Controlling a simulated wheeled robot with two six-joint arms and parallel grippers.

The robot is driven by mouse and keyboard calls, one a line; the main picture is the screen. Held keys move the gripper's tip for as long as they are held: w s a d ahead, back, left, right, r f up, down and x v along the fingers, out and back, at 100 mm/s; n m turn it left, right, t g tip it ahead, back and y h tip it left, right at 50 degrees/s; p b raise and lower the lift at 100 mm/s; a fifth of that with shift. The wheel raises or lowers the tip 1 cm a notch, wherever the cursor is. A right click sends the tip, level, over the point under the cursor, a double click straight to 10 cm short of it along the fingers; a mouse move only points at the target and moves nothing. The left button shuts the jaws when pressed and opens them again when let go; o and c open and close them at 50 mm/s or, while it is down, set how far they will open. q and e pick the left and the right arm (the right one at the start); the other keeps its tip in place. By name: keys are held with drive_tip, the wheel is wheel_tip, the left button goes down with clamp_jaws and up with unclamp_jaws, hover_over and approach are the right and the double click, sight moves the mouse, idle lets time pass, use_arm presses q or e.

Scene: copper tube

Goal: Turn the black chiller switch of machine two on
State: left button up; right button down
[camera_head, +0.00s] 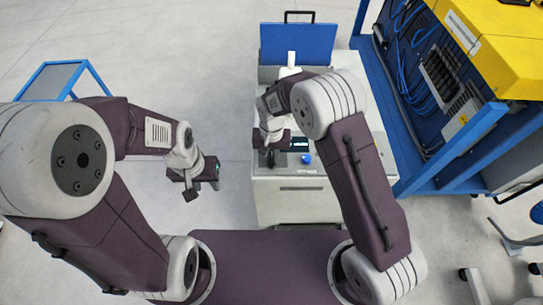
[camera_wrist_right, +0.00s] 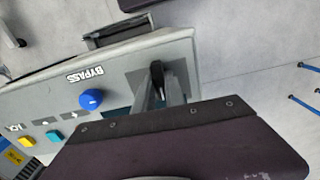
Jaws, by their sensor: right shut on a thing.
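The chiller (camera_head: 290,200) is a light grey cabinet in the middle of the head view. Its black switch (camera_wrist_right: 157,70) shows at the right end of the panel in the right wrist view. My right gripper (camera_wrist_right: 160,92) reaches down to the panel and is shut on the black switch, one finger on each side of it. The lower part of the switch is partly hidden by the fingers. In the head view the right arm covers much of the panel. My left gripper (camera_head: 192,184) hangs over the floor left of the chiller, apart from it; its jaw opening is unclear.
A blue knob (camera_wrist_right: 91,99) sits beside the switch, near the BYPASS label. A green button (camera_wrist_right: 53,135) and a yellow button (camera_wrist_right: 25,141) are further left. A blue frame with a yellow machine (camera_head: 500,50) stands close on the right. The left floor is mostly clear.

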sight(271, 158)
drive_tip(key=m, duration=0.6)
drive_tip(key=shift+r+p, duration=0.1)
drive_tip(key=shift+p, duration=0.25)
drive_tip(key=m, duration=0.5)
drive_tip(key=shift+m, duration=0.4)
drive_tip(key=c, duration=1.4)
unclamp_jaws()
drive_tip(key=shift+a, duration=0.1)
wheel_tip(271, 158, up, 9)
drive_tip(key=shift+s+f+b, duration=0.1)
drive_tip(key=shift+b, duration=0.5)
